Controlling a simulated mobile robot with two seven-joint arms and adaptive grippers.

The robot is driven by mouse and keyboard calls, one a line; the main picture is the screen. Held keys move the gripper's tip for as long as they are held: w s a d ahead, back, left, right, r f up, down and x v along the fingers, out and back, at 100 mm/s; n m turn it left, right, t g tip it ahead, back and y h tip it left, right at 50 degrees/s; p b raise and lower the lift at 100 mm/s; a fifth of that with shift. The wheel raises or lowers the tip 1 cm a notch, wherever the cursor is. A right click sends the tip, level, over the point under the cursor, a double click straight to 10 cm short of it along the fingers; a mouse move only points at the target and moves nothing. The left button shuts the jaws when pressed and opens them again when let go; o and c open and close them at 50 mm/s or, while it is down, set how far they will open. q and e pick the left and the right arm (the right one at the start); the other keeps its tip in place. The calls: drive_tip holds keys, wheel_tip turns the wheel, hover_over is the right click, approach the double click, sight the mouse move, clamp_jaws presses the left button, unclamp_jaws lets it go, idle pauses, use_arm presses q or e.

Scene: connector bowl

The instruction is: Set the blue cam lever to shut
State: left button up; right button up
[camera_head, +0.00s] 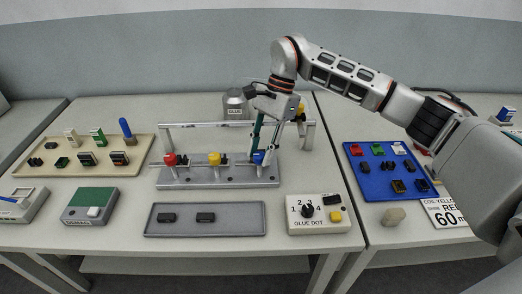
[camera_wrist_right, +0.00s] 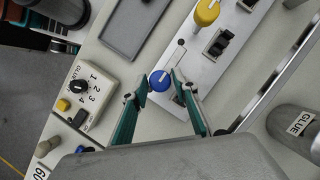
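The blue cam lever (camera_head: 258,157) has a round blue knob with a white line and stands at the right end of the grey metal fixture (camera_head: 215,181). My right gripper (camera_head: 264,148) reaches down to it from above. In the right wrist view, the blue knob (camera_wrist_right: 160,81) sits between the two teal fingertips of my right gripper (camera_wrist_right: 160,77), one on each side. The fingers look open, with a small gap beside the knob; contact is not clear. My left gripper is not in view.
The yellow lever (camera_head: 214,158) and red lever (camera_head: 170,160) stand left on the same fixture. An overhead bar (camera_head: 220,125) runs behind them. A GLUE DOT dial box (camera_head: 318,214) and a grey tray (camera_head: 206,230) lie in front. A GLUE canister (camera_head: 235,105) stands behind.

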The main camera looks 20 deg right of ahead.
drive_tip(key=c, duration=0.5)
